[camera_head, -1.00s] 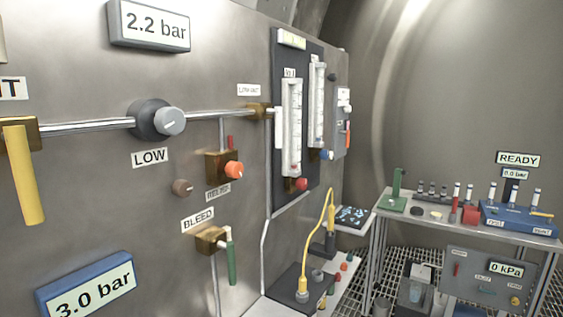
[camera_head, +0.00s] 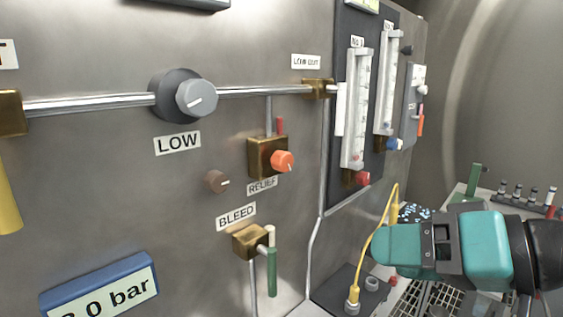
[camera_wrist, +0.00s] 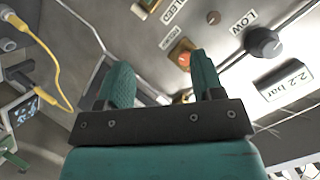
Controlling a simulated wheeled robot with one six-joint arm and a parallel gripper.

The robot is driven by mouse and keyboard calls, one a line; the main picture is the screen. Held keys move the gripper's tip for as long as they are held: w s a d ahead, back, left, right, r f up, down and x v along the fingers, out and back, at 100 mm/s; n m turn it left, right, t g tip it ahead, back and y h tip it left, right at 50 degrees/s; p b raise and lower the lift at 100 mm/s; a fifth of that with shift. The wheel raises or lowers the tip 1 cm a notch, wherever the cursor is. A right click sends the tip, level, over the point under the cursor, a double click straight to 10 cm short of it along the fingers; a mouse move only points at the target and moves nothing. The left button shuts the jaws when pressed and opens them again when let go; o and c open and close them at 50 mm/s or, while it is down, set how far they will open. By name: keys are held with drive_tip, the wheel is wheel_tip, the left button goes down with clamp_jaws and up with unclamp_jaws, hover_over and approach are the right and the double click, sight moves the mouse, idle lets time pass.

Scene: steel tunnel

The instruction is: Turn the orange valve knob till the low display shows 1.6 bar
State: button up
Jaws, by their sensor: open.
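The orange valve knob (camera_head: 283,160) sits on a brass block above the RELIEF label on the steel wall panel. It also shows in the wrist view (camera_wrist: 184,58), just left of the right fingertip and beyond it. The display above the LOW knob is cut off at the top of the head view (camera_head: 190,3); the wrist view shows it (camera_wrist: 285,80) reading 2.2 bar. My teal gripper (camera_head: 378,246) is right of and below the orange knob in the head view, apart from it. In the wrist view its fingers (camera_wrist: 162,68) are open and empty.
A grey LOW knob (camera_head: 195,97) sits on the pipe, upper left. A brown knob (camera_head: 217,181) and the green BLEED lever (camera_head: 271,272) are near the orange knob. Flow tubes (camera_head: 356,110) stand to its right. A yellow cable (camera_head: 375,240) rises beside my gripper.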

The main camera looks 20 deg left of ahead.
sight(288, 164)
drive_tip(key=w+a+r+m+t+y, duration=0.2)
drive_tip(key=w+r+m+t+y, duration=0.1)
drive_tip(key=w+r, duration=0.2)
drive_tip(key=p+x, duration=0.2)
drive_tip(key=x, duration=0.3)
drive_tip(key=p+x, duration=0.3)
drive_tip(key=x, duration=0.2)
drive_tip(key=p+x, duration=0.3)
drive_tip(key=x, duration=0.3)
drive_tip(key=shift+a+r, duration=0.15)
drive_tip(key=shift+r, duration=0.15)
drive_tip(key=shift+w+a+f, duration=0.15)
drive_tip(key=shift+w+a, duration=0.05)
drive_tip(key=shift+a, duration=0.4)
drive_tip(key=c, duration=0.9)
drive_tip(key=shift+f, duration=0.1)
